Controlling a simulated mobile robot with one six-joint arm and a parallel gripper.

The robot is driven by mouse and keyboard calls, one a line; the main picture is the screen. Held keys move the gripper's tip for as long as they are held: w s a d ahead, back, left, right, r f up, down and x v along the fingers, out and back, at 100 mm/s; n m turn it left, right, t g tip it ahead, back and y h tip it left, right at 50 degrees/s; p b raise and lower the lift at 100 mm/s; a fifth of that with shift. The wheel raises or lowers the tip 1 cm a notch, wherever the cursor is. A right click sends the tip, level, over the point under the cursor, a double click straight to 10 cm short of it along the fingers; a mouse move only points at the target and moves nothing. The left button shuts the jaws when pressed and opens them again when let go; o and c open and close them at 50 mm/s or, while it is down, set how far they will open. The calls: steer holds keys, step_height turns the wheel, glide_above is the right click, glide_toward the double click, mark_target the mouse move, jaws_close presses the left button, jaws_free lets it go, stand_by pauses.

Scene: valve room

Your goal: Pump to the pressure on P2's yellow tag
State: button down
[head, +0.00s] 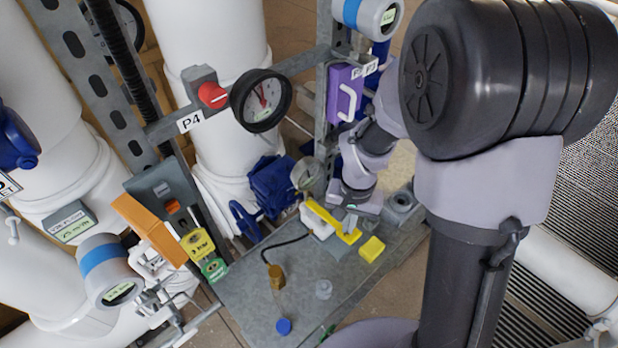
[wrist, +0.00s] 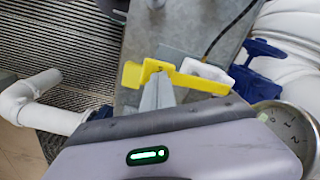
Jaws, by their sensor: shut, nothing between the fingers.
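A hand pump with a white body (head: 316,222) and a yellow lever (head: 333,222) stands on the grey bench. The lever (wrist: 205,82) also shows in the wrist view. My gripper (head: 349,224) is shut and empty, its fingertips right at the lever; whether they touch it I cannot tell. In the wrist view the fingertips (wrist: 158,82) overlap the lever's end. A round gauge (wrist: 288,130) is partly hidden by my gripper; its needle is not readable. A yellow tag (head: 197,243) hangs at the left, its writing too small to read. No P2 label is legible.
A yellow block (head: 371,249) lies beside the lever. A black hose runs to a brass fitting (head: 276,276). A blue valve (head: 272,185) stands behind the pump. A black gauge (head: 261,100) and red knob (head: 212,95) sit by the P4 label. The bench front (head: 250,300) is mostly clear.

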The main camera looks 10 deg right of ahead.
steer(key=shift+s+r+p, duration=0.1)
steer(key=shift+r+p, duration=0.6)
steer(key=shift+r, duration=0.8)
step_height(320, 180, up, 4)
steer(key=p, duration=0.3)
steer(key=shift+b, duration=0.3)
